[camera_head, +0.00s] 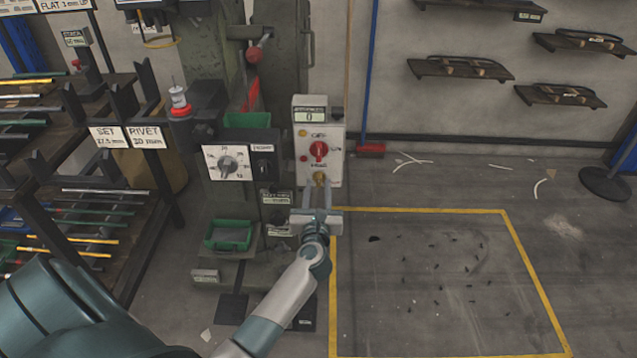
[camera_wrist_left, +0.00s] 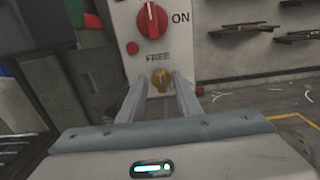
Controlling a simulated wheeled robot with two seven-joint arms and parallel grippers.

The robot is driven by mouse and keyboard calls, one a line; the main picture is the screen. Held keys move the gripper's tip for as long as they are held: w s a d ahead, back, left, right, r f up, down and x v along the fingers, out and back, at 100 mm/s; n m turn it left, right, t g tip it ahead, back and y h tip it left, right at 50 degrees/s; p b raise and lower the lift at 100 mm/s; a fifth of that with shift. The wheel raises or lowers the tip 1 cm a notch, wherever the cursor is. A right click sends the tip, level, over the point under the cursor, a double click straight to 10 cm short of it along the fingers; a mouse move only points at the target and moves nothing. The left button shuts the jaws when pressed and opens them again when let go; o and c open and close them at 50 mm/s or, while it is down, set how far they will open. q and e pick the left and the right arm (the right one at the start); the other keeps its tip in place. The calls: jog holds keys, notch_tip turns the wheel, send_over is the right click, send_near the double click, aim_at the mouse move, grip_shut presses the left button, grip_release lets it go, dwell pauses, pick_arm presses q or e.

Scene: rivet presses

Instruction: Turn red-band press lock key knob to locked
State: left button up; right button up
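The brass lock key knob (camera_head: 320,178) is low on the white control box (camera_head: 334,158) of the green press. In the left wrist view the knob (camera_wrist_left: 161,79) sits just below the word FREE, with its narrow grip looking roughly upright. My left gripper (camera_head: 317,192) is open in front of the box. Its two fingers (camera_wrist_left: 160,98) are apart, one on each side of the knob, with gaps visible. I cannot tell whether the tips are level with the knob. My right gripper is not in view.
A red rotary switch (camera_head: 319,150) marked ON is above the knob, with a small display (camera_head: 309,115) on top. A dial panel (camera_head: 228,164) and green tray (camera_head: 229,235) are left of it. The yellow-outlined floor (camera_head: 440,280) at right holds only small scraps.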

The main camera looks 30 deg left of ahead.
aim_at(319, 181)
pick_arm(q)
jog(key=shift+x, duration=1.45)
grip_shut()
